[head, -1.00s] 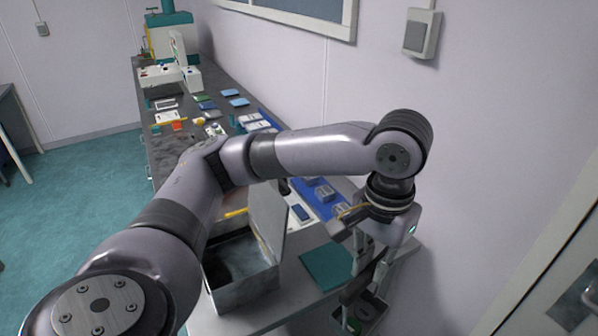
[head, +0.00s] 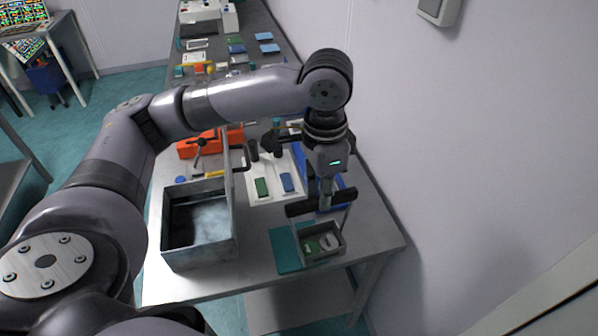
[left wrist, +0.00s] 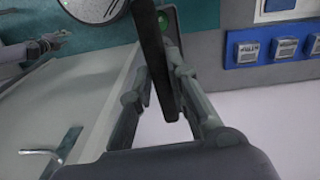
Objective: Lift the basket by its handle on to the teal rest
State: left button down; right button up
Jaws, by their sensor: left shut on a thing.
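The basket (head: 306,257) is a small grey open box with green and pale pieces inside. Its black handle bar (head: 345,196) runs crosswise above it. My left gripper (head: 325,203) is shut on the handle, above the basket. The dark bar (left wrist: 153,40) also passes between the fingers in the left wrist view. The teal rest (head: 283,252) is a flat square on the table. The basket overlaps its right part in the head view. I cannot tell whether the basket's bottom touches it. My right gripper is not in view.
Behind are a white tray (head: 262,197) with green and blue blocks and an orange-red item (head: 200,146). The table (head: 375,240) is bare to the right, near the wall.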

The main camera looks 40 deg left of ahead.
pick_arm(q)
jog(key=w+a+f+m+p, duration=0.1)
jog(key=a+m, duration=0.3)
jog(key=m, duration=0.5)
jog(key=w+a+f+m+p, duration=0.2)
jog(key=a+f+m+p, duration=0.1)
jog(key=m, duration=0.6)
jog(key=shift+w+a+f+m+p, duration=0.2)
jog(key=shift+a+m+p, duration=0.2)
jog(key=shift+p, duration=0.2)
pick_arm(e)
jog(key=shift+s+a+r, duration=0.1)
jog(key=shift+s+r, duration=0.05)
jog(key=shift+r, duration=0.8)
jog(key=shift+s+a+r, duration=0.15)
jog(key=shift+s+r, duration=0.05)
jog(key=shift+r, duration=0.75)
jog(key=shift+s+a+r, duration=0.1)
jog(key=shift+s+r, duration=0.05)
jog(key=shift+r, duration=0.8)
